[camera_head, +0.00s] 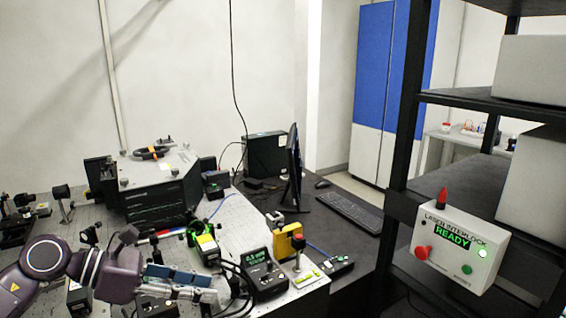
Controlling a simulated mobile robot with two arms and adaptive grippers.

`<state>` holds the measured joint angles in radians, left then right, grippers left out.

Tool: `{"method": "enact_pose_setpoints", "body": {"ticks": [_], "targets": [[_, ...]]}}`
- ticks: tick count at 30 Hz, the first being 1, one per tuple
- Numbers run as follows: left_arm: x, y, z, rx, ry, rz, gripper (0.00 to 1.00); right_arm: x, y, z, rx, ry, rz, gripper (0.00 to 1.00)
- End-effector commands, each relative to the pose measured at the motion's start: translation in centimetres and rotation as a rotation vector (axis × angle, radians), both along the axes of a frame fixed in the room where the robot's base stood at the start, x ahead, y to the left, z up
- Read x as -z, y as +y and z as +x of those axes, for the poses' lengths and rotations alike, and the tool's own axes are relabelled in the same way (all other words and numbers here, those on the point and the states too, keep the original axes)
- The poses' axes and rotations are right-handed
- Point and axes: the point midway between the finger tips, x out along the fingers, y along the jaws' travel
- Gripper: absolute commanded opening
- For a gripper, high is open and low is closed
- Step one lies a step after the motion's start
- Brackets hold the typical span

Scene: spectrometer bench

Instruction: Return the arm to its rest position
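My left arm (45,262) comes in from the lower left, low over the front of the optical bench. Its gripper (200,288) points right, in front of several small bench parts. The fingers are small and overlap the clutter, so I cannot tell whether they are apart or hold anything. My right gripper is out of view.
A black-sided spectrometer box (155,200) stands behind the arm. A black meter (263,273) with a green display and a yellow mount (288,240) stand right of the gripper. A laser interlock box (450,245) reading READY is on the rack at right. A keyboard (350,212) lies behind.

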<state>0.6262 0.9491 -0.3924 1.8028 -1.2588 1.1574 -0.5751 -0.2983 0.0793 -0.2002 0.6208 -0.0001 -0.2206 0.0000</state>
Motion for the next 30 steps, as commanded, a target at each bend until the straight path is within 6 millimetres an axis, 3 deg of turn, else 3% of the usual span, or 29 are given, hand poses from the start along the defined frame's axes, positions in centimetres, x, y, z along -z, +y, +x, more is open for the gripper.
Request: {"method": "enact_pose_setpoints", "body": {"ticks": [1, 3, 6, 10, 14, 17, 20, 23, 26, 30], "targets": [[-0.8, -2.5, -0.2, -0.013, 0.015, -0.12, 0.31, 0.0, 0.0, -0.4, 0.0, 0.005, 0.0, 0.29], [-2.8, -5.3, -0.2, -0.059, 0.045, -0.313, 0.31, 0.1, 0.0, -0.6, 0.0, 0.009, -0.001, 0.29], [-5.8, -7.4, 0.2, -0.152, 0.117, -0.594, 0.31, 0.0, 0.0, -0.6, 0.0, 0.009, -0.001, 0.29], [-8.6, -6.9, 1.5, -0.314, 0.256, -0.949, 0.31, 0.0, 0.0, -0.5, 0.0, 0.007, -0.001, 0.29], [-8.5, -3.8, 3.2, -0.526, 0.434, -1.277, 0.31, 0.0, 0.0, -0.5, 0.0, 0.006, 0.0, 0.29], [-6.1, -0.4, 4.2, -0.721, 0.591, -1.503, 0.31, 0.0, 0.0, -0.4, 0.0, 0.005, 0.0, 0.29], [-1.7, 3.0, 4.2, -0.945, 0.761, -1.702, 0.31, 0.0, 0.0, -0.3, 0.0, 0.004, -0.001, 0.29], [4.3, 5.9, 2.8, -1.199, 0.939, -1.866, 0.31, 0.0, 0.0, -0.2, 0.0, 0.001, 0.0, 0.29], [11.1, 7.7, -0.3, -1.478, 1.118, -1.984, 0.31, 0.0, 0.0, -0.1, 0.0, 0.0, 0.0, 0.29], [19.3, 8.2, -6.7, -1.864, 1.334, -2.058, 0.31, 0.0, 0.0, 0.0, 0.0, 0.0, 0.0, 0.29]]}}
